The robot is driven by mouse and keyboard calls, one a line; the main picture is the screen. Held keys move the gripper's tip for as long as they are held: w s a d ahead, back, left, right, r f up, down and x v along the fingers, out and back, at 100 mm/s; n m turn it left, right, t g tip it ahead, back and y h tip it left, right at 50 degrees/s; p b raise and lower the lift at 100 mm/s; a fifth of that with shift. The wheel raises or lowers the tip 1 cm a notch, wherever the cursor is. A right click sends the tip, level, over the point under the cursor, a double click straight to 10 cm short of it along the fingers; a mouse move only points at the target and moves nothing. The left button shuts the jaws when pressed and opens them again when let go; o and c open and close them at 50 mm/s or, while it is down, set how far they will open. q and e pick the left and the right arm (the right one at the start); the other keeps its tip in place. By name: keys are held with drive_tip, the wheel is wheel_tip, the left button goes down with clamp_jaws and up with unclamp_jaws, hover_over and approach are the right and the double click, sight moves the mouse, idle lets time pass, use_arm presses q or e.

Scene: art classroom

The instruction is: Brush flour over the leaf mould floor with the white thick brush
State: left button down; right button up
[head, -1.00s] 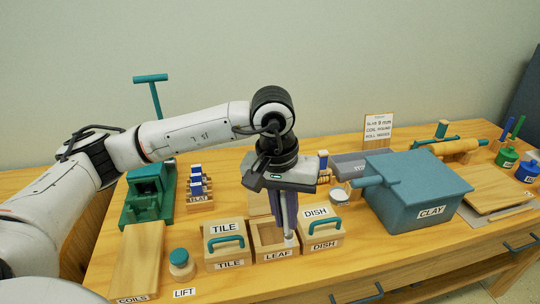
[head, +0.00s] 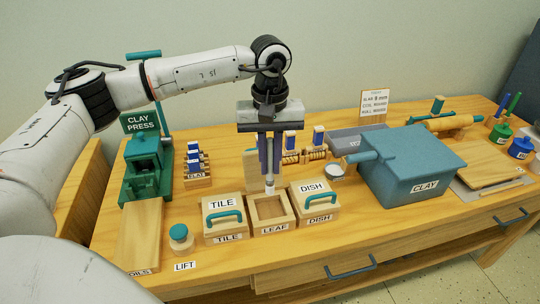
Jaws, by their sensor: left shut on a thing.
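The leaf mould (head: 271,211) is an open wooden box labelled LEAF, with its recessed floor in view, between the TILE and DISH moulds. My left gripper (head: 270,172) points straight down above the back of the leaf mould. It is shut on the white thick brush (head: 270,186), whose pale lower end shows below the fingers, near the mould's back edge. I cannot tell whether the brush touches the mould. No flour can be made out on the mould floor. My right gripper is not in view.
The lidded TILE mould (head: 224,222) and DISH mould (head: 314,205) stand close on either side. A green clay press (head: 146,172) stands at the left. A large teal CLAY box (head: 412,165) is at the right. A small jar (head: 180,236) stands at the front left.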

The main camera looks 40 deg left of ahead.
sight(273, 180)
use_arm(q)
drive_tip(key=shift+f+b, duration=1.85)
drive_tip(key=shift+f, duration=1.2)
drive_tip(key=shift+f+b, duration=0.4)
drive_tip(key=shift+f, duration=0.15)
drive_tip(key=shift+s+a, duration=0.45)
drive_tip(key=shift+s, duration=0.2)
drive_tip(key=shift+w+d, duration=0.1)
drive_tip(key=shift+w, duration=0.05)
drive_tip(key=shift+w+d, duration=0.3)
drive_tip(key=shift+w, duration=0.1)
drive_tip(key=shift+w+d, duration=0.3)
